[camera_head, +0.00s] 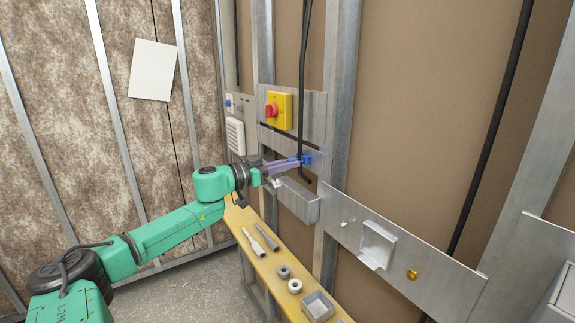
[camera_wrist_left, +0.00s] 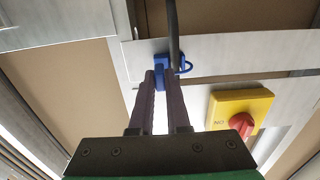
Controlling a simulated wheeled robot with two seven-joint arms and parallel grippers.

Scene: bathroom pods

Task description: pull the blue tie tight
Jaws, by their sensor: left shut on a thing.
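The blue tie (camera_head: 307,159) is at the metal plate on the wall, beside a hanging black cable (camera_head: 302,95). In the left wrist view the blue tie (camera_wrist_left: 185,68) shows as a small loop at the cable (camera_wrist_left: 174,35), with a blue part between my fingers. My left gripper (camera_head: 296,162) reaches in from the left, its purple fingers shut on the tie. It also shows in the left wrist view (camera_wrist_left: 161,80). The fingers hide part of the tie, and I cannot tell how tight the loop is. My right gripper is not in view.
A yellow box with a red knob (camera_head: 279,111) is on the wall just above the gripper. A metal tray (camera_head: 297,198) juts out below it. A yellow shelf (camera_head: 262,268) holds tools, rings and a grey box (camera_head: 318,306). Metal studs stand either side.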

